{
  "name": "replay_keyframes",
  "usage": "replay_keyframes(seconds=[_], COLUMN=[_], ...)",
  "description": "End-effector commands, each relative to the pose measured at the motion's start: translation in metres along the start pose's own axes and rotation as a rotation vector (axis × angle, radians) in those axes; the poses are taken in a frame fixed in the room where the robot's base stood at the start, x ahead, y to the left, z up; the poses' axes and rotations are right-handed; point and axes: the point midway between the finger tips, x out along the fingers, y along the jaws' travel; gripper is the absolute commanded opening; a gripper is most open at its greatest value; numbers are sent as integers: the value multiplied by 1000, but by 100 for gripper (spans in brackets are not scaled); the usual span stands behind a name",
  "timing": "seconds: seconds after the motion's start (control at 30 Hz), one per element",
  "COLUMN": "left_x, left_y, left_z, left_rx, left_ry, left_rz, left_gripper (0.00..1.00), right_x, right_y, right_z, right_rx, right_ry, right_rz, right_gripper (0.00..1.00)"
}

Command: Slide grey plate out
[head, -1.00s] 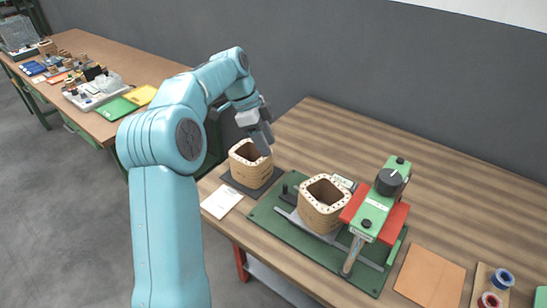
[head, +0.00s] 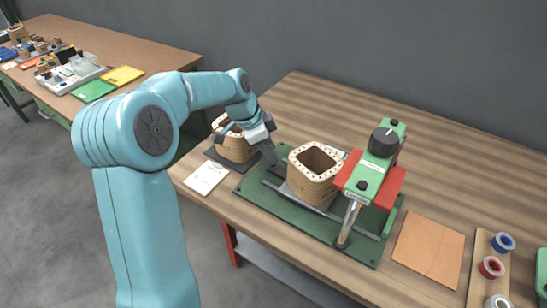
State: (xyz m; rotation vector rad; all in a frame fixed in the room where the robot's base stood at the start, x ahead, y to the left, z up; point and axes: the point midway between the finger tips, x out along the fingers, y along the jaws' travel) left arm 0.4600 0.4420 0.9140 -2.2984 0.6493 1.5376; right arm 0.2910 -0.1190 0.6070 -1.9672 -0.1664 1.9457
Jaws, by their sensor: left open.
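A light grey plate (head: 291,197) lies under the middle coil (head: 314,174) on the green fixture base (head: 259,203). The coil is a brown, square-sided hollow former with holes around its top rim, and it hides most of the plate. My left gripper (head: 272,158) is open and points down just left of this coil, over the left end of the fixture. It is close to a small dark part there; I cannot tell whether they touch. My right gripper is not in view.
A second coil (head: 236,150) stands on a dark mat (head: 215,154) behind my left gripper. A green and red clamp head (head: 372,165) rises right of the middle coil. A white card (head: 206,178), an orange sheet (head: 428,250) and wire spools (head: 491,267) lie around.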

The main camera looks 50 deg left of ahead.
Motion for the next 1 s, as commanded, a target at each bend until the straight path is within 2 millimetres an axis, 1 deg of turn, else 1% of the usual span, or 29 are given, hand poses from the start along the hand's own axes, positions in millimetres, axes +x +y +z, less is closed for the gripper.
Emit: replay_keyframes(seconds=[0.03, 0.2, 0.3, 0.53, 0.57, 0.6, 0.67, 0.7, 0.87, 1.0], left_x=[9, 27, 31, 32, 32, 32, 32, 32, 31, 28], left_y=[1, 0, 0, 0, 0, 0, 0, 0, 0, -10], left_z=[0, 0, 0, 0, 0, 0, 0, 0, 0, 9], left_rx=[0, 0, 0, 0, 0, 0, 0, 0, 0, -3], left_ry=[-1, 0, 0, 0, 0, 0, 0, 0, 0, -2], left_rz=[4, 2, 0, 0, 0, 0, 0, 0, 0, -1], left_gripper=[42, 42, 42, 42, 39, 26, 6, 0, 0, 0], right_x=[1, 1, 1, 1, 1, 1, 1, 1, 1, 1], right_y=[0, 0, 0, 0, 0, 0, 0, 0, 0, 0], right_z=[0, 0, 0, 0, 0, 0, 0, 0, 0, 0], right_rx=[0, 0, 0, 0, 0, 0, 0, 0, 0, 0], right_ry=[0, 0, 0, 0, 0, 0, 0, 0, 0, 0], right_rz=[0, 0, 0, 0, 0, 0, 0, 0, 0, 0], right_gripper=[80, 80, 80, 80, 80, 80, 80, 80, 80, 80])
